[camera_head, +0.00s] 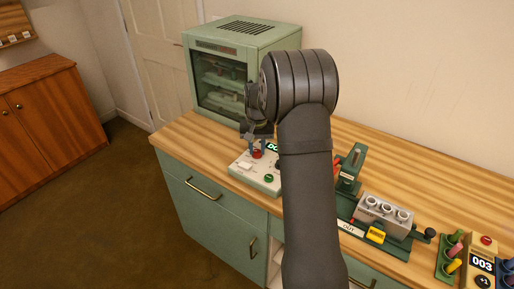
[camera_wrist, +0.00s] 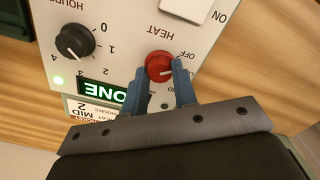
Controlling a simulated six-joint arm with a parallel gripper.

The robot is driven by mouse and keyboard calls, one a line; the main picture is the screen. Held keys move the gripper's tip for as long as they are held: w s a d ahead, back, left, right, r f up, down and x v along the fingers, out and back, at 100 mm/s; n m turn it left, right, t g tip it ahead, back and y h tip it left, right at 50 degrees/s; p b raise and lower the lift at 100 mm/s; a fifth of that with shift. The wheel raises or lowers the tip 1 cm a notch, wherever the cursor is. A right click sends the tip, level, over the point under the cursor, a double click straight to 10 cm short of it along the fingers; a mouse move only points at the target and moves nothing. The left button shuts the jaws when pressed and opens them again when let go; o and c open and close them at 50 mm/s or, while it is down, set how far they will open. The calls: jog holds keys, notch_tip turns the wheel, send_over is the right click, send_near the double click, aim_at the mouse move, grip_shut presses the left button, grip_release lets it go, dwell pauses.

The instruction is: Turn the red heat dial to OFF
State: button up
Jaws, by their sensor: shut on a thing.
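The red heat dial (camera_wrist: 158,64) is on a white control panel (camera_wrist: 120,60) under the word HEAT in the wrist view. Its white mark points to the right, towards the lettering near OFF; the exact setting is hard to read. My gripper (camera_wrist: 160,72) has one blue finger on each side of the dial and is shut on it. In the head view the dial (camera_head: 257,154) shows just below my gripper (camera_head: 257,142), on the panel box (camera_head: 240,166). Part of the scale is hidden by the fingers.
A black HOURS dial (camera_wrist: 75,42) sits beside the red one, with a lit green display (camera_wrist: 104,91) nearby. A green glass-fronted cabinet (camera_head: 228,75) stands behind. A green fixture with a grey block (camera_head: 382,213) is to the right, beyond my arm.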

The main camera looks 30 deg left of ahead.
aim_at(257, 151)
jog(key=shift+n, duration=1.1)
jog(key=o, duration=1)
notch_tip(257, 151, up, 18)
jog(key=shift+f, duration=0.25)
jog(key=shift+f, duration=0.1)
notch_tip(257, 151, down, 17)
jog(key=shift+f, duration=0.15)
